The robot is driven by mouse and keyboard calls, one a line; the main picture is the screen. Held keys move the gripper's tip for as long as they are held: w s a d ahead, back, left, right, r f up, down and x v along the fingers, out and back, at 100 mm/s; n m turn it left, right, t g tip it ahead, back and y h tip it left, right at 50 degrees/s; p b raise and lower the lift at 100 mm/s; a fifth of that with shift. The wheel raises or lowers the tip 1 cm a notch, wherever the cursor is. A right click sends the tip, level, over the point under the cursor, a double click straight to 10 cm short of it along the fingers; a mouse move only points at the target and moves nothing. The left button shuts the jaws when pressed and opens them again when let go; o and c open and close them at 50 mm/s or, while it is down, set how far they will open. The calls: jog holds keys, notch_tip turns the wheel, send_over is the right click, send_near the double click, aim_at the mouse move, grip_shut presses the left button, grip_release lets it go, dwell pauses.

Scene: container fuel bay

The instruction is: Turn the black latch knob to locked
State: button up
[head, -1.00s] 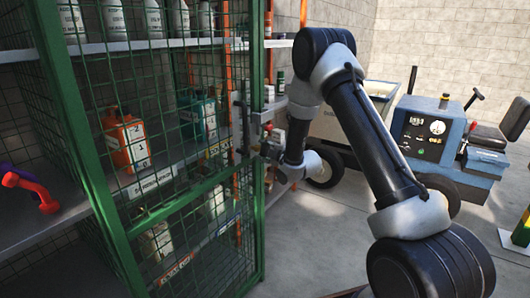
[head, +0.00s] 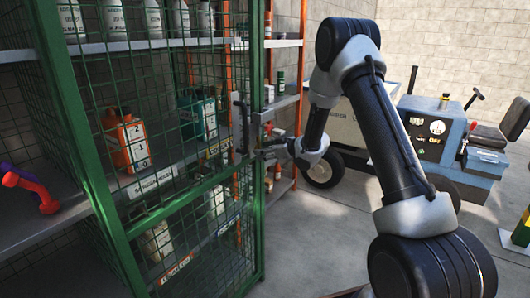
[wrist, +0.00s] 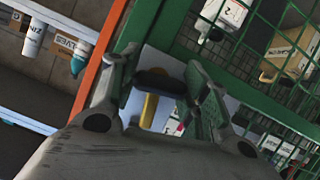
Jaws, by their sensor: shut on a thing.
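The black latch knob (wrist: 158,81) shows in the wrist view between my two gripper fingers, with a yellow bar below it. My gripper (wrist: 162,76) is shut on the knob, one finger on each side. In the head view my gripper (head: 267,150) reaches in from the right to the edge of the green mesh cage door (head: 258,200). A dark upright handle (head: 243,125) stands on that edge. The knob cannot be made out in the head view, where the fingers are small. Whether it reads locked cannot be told.
Behind the mesh, an orange jug (head: 126,142) and a teal container (head: 197,118) stand on a shelf. An open orange-framed shelf (head: 283,104) stands behind the door edge. A blue vehicle (head: 440,140) is at the right. Floor between is clear.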

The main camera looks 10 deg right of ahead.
jog(key=shift+m+g+y, duration=0.3)
jog(key=shift+m+g, duration=0.1)
jog(key=shift+m, duration=0.3)
jog(key=o, duration=1)
jog(key=v, duration=1.2)
